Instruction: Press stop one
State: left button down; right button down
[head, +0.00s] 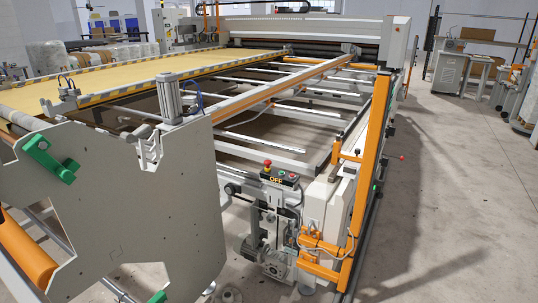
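A red mushroom-shaped button (267,163) on a yellow base stands on a small grey control box (279,178) at the near corner of the gantry. The box's front carries a label reading "OFF". Smaller green and red buttons sit beside the mushroom button on the box's top. I cannot read any "stop one" marking, and whether the button is pressed in is too small to tell. Neither of my grippers is in view, so nothing of mine touches the box.
A large grey side plate (120,215) with a green handle (50,158) fills the near left. An orange upright frame (373,140) stands right of the control box. A small red knob (402,157) shows beyond it. Open concrete floor (460,200) lies at the right.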

aim_at(267, 163)
jog(key=i+j, duration=0.15)
jog(key=i, duration=0.65)
jog(key=i+j+u, duration=0.1)
jog(key=i, duration=0.65)
jog(key=i+j, duration=0.15)
jog(key=i, duration=0.65)
